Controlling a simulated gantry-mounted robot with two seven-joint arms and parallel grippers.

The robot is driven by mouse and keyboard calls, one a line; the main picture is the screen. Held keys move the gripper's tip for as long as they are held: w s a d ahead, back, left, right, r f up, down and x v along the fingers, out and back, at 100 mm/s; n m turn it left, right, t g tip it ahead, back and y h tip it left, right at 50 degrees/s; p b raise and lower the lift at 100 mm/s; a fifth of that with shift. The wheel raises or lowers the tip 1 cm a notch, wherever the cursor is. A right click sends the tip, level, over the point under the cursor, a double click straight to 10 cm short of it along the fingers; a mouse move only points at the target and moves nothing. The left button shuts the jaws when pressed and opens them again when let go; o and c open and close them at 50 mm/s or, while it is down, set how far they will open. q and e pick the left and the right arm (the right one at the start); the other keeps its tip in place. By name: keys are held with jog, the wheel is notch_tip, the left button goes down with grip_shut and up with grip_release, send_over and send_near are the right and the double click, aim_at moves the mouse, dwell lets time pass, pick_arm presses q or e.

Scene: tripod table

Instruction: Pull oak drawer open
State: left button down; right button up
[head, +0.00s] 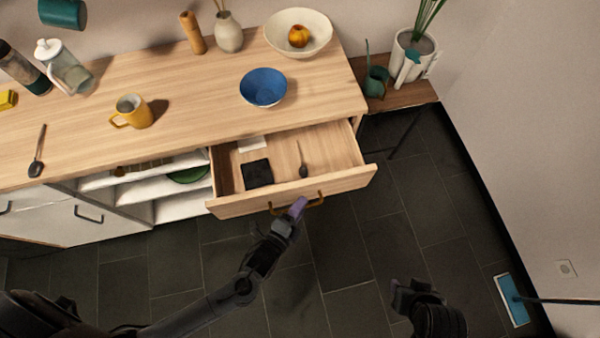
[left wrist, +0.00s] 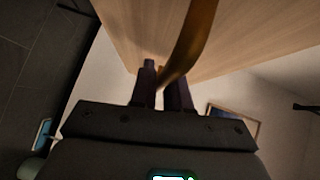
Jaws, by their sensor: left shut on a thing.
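The oak drawer (head: 340,183) is pulled out from the right end of the wooden cabinet, and its inside shows. A black square item (head: 257,174), a dark spoon (head: 303,168) and a white card lie in it. My left gripper (head: 298,207) is at the brass handle (head: 316,201) on the drawer's front. In the left wrist view the fingers (left wrist: 163,85) are shut on the handle (left wrist: 190,45), with the oak front beyond. My right gripper (head: 410,290) is over the floor at lower right, away from the drawer; its finger gap is unclear.
The cabinet top holds a blue bowl (head: 264,87), a yellow mug (head: 132,112) and a white bowl (head: 318,42) with a fruit. A blue mop head (head: 512,300) is at far right. Dark floor in front is clear.

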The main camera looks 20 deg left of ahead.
pick_arm(q)
jog(key=s+d+p, duration=0.2)
jog(key=s+d, duration=0.2)
jog(key=s, duration=0.2)
jog(key=shift+d, duration=0.15)
jog(key=shift+s, duration=0.1)
jog(key=c, duration=1.2)
grip_release()
jog(key=shift+c, duration=0.2)
jog(key=shift+s, duration=0.1)
jog(key=p+v, duration=0.1)
jog(key=v, duration=0.9)
jog(key=shift+s+p, duration=0.3)
jog(key=shift+p, duration=0.1)
